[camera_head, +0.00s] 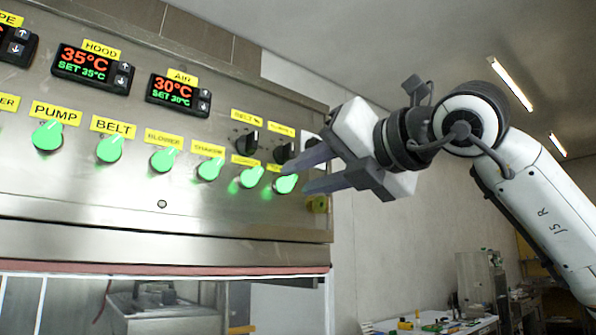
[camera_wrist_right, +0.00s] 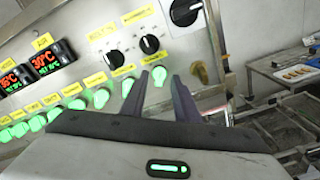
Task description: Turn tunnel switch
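The steel control panel (camera_head: 220,235) has a row of lit green rotary switches. No readable label says tunnel, so I cannot tell for sure which switch is the tunnel one. The rightmost green switch (camera_head: 286,183) sits at my right gripper's fingertips; its label is partly hidden by a finger. My right gripper (camera_head: 297,179) is open, with its two dark fingers apart, one above and one below this switch. In the right wrist view the same switch (camera_wrist_right: 159,77) shows just beyond and between the fingertips (camera_wrist_right: 160,82). Contact cannot be told. My left gripper is not in view.
Other green switches, such as pump (camera_head: 47,135) and belt (camera_head: 110,148), line up to the left. Black knobs (camera_head: 246,140) sit just above my fingers. A yellowish knob (camera_wrist_right: 200,73) is right of the fingers. A table (camera_head: 430,325) stands in the background.

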